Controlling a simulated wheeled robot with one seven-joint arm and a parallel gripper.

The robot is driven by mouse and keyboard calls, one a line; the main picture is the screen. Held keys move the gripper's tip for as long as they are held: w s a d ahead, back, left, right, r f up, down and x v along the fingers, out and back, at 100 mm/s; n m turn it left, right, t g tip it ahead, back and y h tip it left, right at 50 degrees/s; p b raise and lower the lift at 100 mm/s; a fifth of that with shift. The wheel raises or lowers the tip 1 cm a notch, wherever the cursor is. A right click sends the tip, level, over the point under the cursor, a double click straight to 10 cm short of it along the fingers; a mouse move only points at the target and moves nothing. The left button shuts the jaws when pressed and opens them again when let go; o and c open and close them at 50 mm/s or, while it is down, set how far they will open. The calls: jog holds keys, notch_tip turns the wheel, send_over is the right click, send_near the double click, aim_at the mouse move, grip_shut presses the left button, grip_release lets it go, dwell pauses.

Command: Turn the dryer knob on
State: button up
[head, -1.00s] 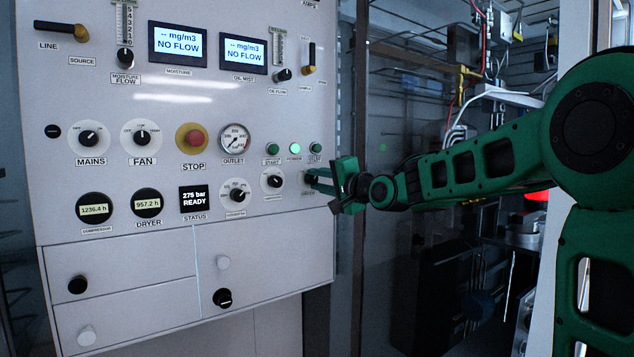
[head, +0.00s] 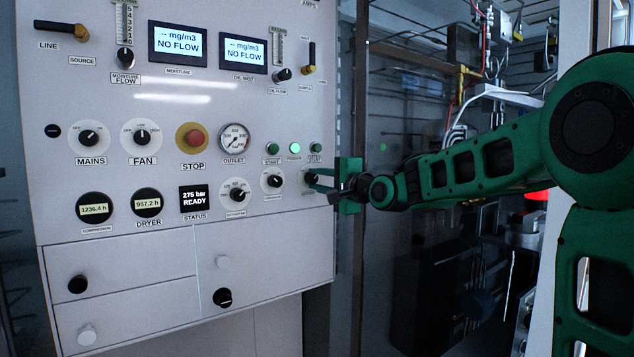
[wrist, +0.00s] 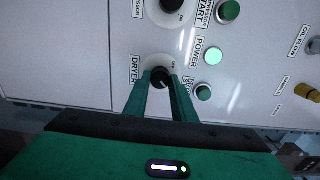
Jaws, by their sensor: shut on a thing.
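The dryer knob (wrist: 161,76) is a black knob on a pale round plate, with a DRYER label beside it in the wrist view. In the head view the knob (head: 310,177) is at the right edge of the panel, partly hidden by my fingers. My gripper (wrist: 160,84) is shut on the knob, one green finger on each side. In the head view my gripper (head: 317,180) reaches the panel from the right. The knob's pointer setting is too small to read.
The white panel (head: 110,215) carries several other knobs. A similar black knob (head: 272,180) sits just left of the dryer knob. Green buttons (head: 316,148) and a lit green lamp (head: 295,148) are above. A dark frame post (head: 350,270) stands right of the panel.

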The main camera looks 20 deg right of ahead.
jog(key=o, duration=1.1)
jog(key=shift+d+f, duration=0.2)
jog(key=shift+d, duration=0.05)
jog(key=shift+c, duration=0.2)
jog(key=shift+a, duration=0.1)
jog(key=shift+r, duration=0.1)
jog(key=v, duration=1)
jog(key=shift+s, duration=0.35)
